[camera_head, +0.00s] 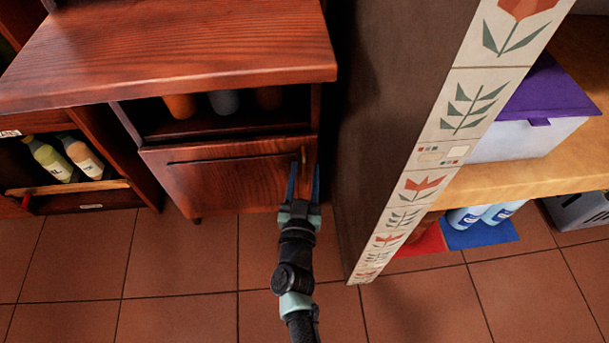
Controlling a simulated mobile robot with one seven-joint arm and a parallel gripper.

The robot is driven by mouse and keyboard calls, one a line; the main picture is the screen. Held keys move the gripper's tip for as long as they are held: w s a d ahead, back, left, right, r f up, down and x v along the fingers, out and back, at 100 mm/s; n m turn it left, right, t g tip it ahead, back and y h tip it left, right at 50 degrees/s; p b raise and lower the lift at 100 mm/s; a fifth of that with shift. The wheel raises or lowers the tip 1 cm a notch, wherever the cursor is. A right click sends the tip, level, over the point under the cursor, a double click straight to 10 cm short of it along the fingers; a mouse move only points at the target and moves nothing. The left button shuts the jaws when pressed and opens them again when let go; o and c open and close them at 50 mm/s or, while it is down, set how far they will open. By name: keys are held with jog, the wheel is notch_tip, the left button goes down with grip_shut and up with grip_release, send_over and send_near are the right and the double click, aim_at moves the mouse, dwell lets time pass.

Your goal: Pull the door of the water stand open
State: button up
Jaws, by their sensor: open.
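The water stand (180,50) is a reddish wood cabinet at the upper left. Its door (225,183) is a wood panel below an open shelf and looks closed, with a dark line along its top. A small, narrow handle (304,156) seems to sit near the door's upper right corner. My gripper (304,175) is in front of the door's right side, its two blue fingers apart and pointing at the door. The handle appears to lie between or just beyond the fingertips; I cannot tell whether they touch it.
A tiled post (410,185) and dark wall panel stand close right of the gripper. Bottles (50,158) sit on a low shelf at left. A purple-lidded box (545,105) is on a wooden shelf at right. The tiled floor (180,255) before the door is clear.

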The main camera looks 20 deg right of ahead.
grip_shut()
dwell(1.4)
